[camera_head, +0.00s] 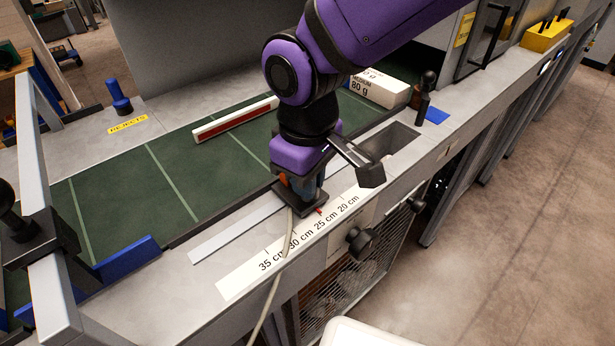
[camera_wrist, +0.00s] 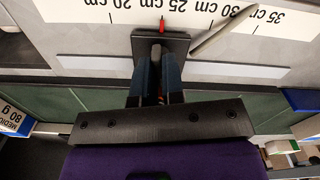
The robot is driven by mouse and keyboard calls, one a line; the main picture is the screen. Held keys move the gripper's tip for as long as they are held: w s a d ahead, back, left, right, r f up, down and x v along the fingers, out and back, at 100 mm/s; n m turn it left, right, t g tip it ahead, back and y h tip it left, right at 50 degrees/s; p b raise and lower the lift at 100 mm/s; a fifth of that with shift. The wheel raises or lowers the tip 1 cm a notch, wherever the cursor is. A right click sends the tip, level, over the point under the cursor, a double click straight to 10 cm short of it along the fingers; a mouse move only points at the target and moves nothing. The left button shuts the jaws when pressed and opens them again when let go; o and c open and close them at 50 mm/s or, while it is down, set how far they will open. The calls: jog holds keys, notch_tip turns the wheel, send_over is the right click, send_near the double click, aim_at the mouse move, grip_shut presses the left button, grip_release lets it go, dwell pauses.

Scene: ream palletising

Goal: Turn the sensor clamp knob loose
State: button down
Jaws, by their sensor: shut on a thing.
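The sensor clamp is a dark block (camera_wrist: 181,42) with a red pointer (camera_wrist: 162,26) and a pale cable (camera_wrist: 224,34) beside it. The pointer stands close to the 25 cm mark of the white scale (camera_wrist: 90,10). In the head view the clamp block (camera_head: 291,206) sits on the grey rail ledge. My gripper (camera_wrist: 158,62) points down over the clamp. Its two blue-grey fingers are closed on the clamp knob (camera_wrist: 156,52), which is mostly hidden between them. I cannot tell the knob's turn angle.
A green conveyor (camera_head: 120,205) runs behind the ledge, with a red-and-white bar (camera_head: 235,118) across it. A ream pack (camera_head: 380,88) lies at its far end. Black knobs (camera_head: 360,241) stick out of the front.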

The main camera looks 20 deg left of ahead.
jog(key=n, duration=0.5)
jog(key=shift+n, duration=0.7)
jog(key=c, duration=1.2)
grip_release()
notch_tip(320, 180, up, 11)
jog(key=shift+f, duration=0.1)
